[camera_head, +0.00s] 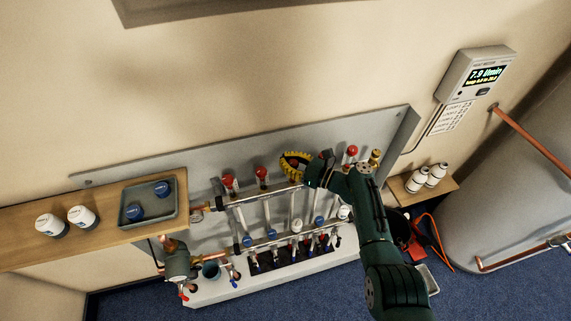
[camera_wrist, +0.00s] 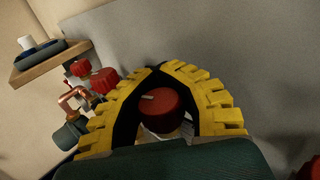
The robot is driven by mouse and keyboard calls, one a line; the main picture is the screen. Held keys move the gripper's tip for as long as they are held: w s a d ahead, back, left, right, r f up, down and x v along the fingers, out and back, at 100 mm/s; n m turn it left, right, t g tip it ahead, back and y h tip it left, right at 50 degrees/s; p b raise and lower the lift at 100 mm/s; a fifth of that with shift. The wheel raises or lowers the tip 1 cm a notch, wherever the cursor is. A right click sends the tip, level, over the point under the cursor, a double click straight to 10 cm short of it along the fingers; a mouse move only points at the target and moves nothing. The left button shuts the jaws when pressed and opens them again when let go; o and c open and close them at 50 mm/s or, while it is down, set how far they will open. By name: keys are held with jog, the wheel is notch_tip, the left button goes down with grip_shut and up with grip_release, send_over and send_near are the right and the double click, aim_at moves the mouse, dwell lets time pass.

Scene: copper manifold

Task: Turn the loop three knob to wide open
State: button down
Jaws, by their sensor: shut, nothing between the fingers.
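A red knob (camera_wrist: 160,110) with a pale pointer mark shows through the opening between my yellow fingers in the wrist view. The mark points toward the picture's left. My gripper (camera_wrist: 158,68) is shut, its fingertips close together beyond the knob, with nothing pinched. I cannot tell whether the fingers touch the knob's sides. No loop number is readable.
Another red knob (camera_head: 351,150) stands right of my gripper. Blue-capped and white-capped fittings line the lower rail (camera_head: 262,241). A wooden shelf (camera_head: 60,215) with a grey tray (camera_head: 124,208) is at left. A wall meter (camera_head: 475,75) reads about 7.9 l/min.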

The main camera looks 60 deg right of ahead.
jog(key=shift+n+y+b, duration=0.3)
jog(key=shift+y, duration=0.2)
jog(key=c, duration=1.8)
grip_release()
jog(key=o, duration=0.8)
jog(key=shift+s, duration=0.1)
jog(key=s, duration=1.2)
